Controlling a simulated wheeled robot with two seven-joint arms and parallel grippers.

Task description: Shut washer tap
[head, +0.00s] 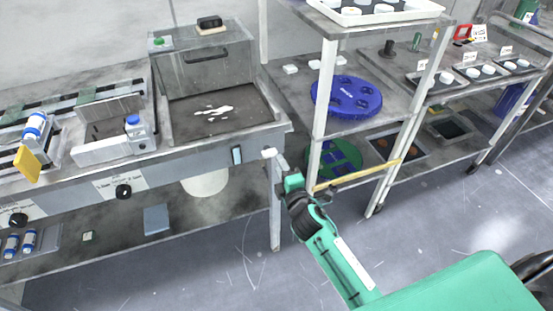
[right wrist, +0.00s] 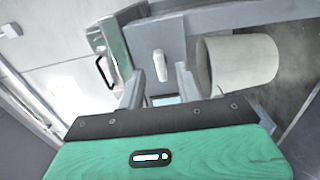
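The washer (head: 255,104) is a grey basin with a white splash on its floor, set in the bench at centre left. A small white tap lever (head: 269,152) sticks out at the right end of the bench's front face. It also shows in the right wrist view (right wrist: 160,62), beyond and between my fingers. My right gripper (head: 279,170) is just below and beside the lever in the head view. In the right wrist view its two fingers (right wrist: 160,88) stand apart with nothing clamped. Whether a finger touches the lever I cannot tell. My left gripper is out of view.
A blue-faced switch (head: 237,155) sits left of the lever. A whitish bucket (head: 205,182) stands under the bench. A rack with a blue disc (head: 346,97) stands close on the right; its post is near my right gripper. The floor in front is clear.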

